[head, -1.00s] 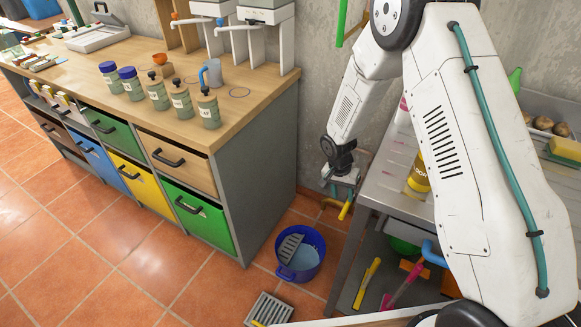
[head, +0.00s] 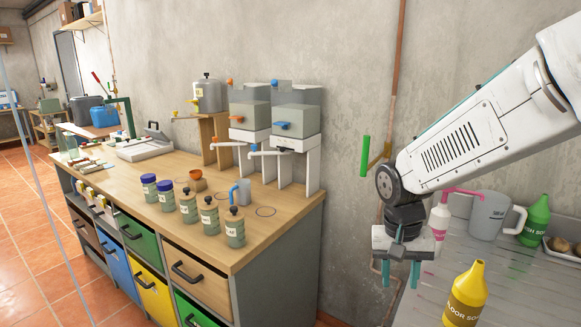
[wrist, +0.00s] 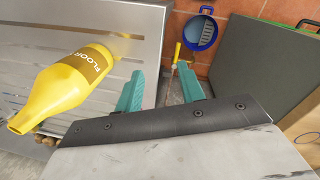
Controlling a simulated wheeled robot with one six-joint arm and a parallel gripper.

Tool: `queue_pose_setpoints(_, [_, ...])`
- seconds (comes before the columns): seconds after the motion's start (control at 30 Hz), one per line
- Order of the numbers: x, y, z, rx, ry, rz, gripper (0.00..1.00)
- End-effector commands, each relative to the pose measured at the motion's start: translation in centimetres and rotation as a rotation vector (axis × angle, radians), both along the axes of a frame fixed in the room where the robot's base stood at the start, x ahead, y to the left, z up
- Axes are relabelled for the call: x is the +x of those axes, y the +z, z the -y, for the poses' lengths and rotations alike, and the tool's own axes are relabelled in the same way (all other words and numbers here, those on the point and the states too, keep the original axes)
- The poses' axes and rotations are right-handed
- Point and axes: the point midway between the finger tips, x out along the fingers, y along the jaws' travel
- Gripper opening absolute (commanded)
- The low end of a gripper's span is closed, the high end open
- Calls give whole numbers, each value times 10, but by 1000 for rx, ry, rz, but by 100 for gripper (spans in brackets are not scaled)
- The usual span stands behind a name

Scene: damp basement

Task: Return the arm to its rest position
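My gripper (head: 400,280) is at the right of the head view, at the left edge of the metal bench (head: 445,255). It points down. Its two teal fingers stand apart with nothing between them. The fingers (wrist: 160,80) also show apart and empty in the wrist view. My white arm comes in from the upper right and is bent at the wrist, with the gripper hanging below the joint. The rest of the arm is outside the head view.
A yellow floor-soap bottle (head: 466,298) stands on the bench near my gripper; it shows in the wrist view (wrist: 65,82). A grey jug (head: 488,215) and green bottle (head: 535,220) stand behind. A wooden counter (head: 265,235) with jars is left. A blue bucket (wrist: 201,30) is on the floor.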

Motion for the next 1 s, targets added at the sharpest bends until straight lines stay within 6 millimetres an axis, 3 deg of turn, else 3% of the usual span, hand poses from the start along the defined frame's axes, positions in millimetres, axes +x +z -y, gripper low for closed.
queue_pose_setpoints(0.1, [-32, 33, 13, 19, 32, 28, 39])
queue_pose_setpoints(0.3, [-90, 71, 29, 48, 96, 67, 39])
queue_pose_setpoints(0.6, [-176, 97, 43, 81, 200, 127, 39])
queue_pose_setpoints(0.8, [-207, 98, 44, 91, 246, 150, 39])
queue_pose_setpoints(1.0, [-214, 98, 44, 93, 256, 151, 39])
